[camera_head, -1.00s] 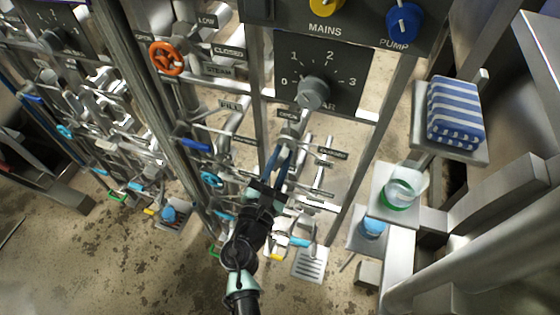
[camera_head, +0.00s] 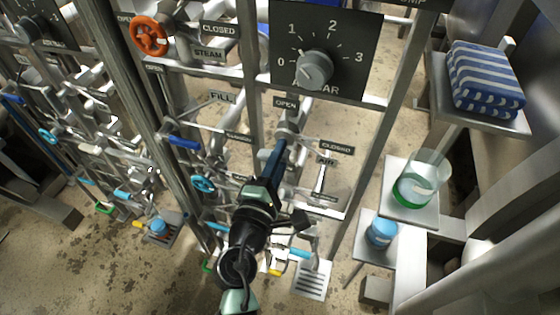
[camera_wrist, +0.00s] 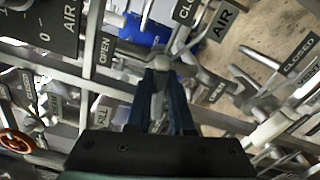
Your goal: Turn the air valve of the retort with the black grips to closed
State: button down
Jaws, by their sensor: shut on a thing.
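The air valve (camera_head: 287,130) is grey metal, mounted below the dark dial panel. An OPEN label (camera_head: 285,103) is just above it; a CLOSED label (camera_head: 336,147) and an AIR label (camera_head: 326,160) are to its right. My gripper (camera_head: 281,148) reaches up to the valve with its blue fingers. In the wrist view the gripper (camera_wrist: 160,82) is shut on the grey air valve lever (camera_wrist: 158,103), with the valve's hub (camera_wrist: 160,62) at the fingertips. The fingers cover much of the lever, so its exact angle is unclear. I cannot make out black grips.
The pressure dial (camera_head: 314,69) is above the valve. An orange handwheel (camera_head: 149,36) and a blue lever (camera_head: 184,142) are to the left. Pipes and posts crowd around the arm. Shelves at right hold a striped cloth (camera_head: 485,78), a beaker (camera_head: 420,180) and a blue-capped jar (camera_head: 382,233).

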jog(key=shift+f+m+b, duration=0.2)
jog(key=shift+m+b, duration=0.9)
jog(key=shift+m, duration=0.4)
jog(key=c, duration=0.8)
grip_release()
jog(key=shift+s, duration=0.1)
jog(key=b+v, duration=0.1)
jog(key=v, duration=1.1)
jog(key=shift+s+b, duration=0.35)
jog(key=shift+s, duration=0.05)
jog(key=shift+w+a+r, duration=0.1)
jog(key=shift+a+r, duration=0.05)
jog(key=shift+r, duration=0.05)
